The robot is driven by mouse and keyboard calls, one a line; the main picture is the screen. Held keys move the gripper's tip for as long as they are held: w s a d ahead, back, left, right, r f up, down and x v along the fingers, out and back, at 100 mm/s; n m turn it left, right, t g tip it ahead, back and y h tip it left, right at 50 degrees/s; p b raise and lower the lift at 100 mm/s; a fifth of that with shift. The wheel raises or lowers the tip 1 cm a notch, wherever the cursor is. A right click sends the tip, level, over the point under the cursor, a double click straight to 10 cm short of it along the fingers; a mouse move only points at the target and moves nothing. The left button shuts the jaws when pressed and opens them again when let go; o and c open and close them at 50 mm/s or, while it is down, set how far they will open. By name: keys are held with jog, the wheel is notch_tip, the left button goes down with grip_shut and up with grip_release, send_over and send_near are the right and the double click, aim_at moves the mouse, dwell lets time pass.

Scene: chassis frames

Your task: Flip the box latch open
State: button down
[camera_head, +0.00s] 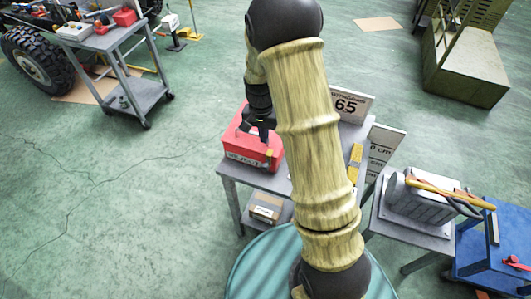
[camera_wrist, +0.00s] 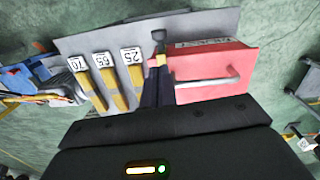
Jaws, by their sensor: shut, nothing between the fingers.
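The red box (camera_head: 242,147) stands shut at the left end of the grey table, a pale label on its front. It also shows in the wrist view (camera_wrist: 235,65), with a metal handle (camera_wrist: 208,82) on its lid. A small yellow part (camera_head: 268,153), probably the latch, is at the right of the label. In the wrist view a yellow piece (camera_wrist: 161,60) shows at the box's left edge, just beyond my fingertips. My gripper (camera_head: 262,128) is shut and empty, pointing down over the box's right side. I cannot tell whether the fingertips touch the latch.
A small cardboard box (camera_head: 265,208) is on the lower shelf. My arm hides the table's middle. Another bench (camera_head: 415,215) stands at right.

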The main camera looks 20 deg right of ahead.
aim_at(266, 155)
jog(key=shift+f, duration=0.1)
jog(key=shift+s+d+f+p, duration=0.15)
jog(key=shift+f+p, duration=0.7)
jog(key=shift+f, duration=1.65)
jog(key=shift+s+f+p, duration=0.15)
jog(key=shift+f+p, duration=0.65)
jog(key=shift+f, duration=1.65)
jog(key=shift+w, duration=0.1)
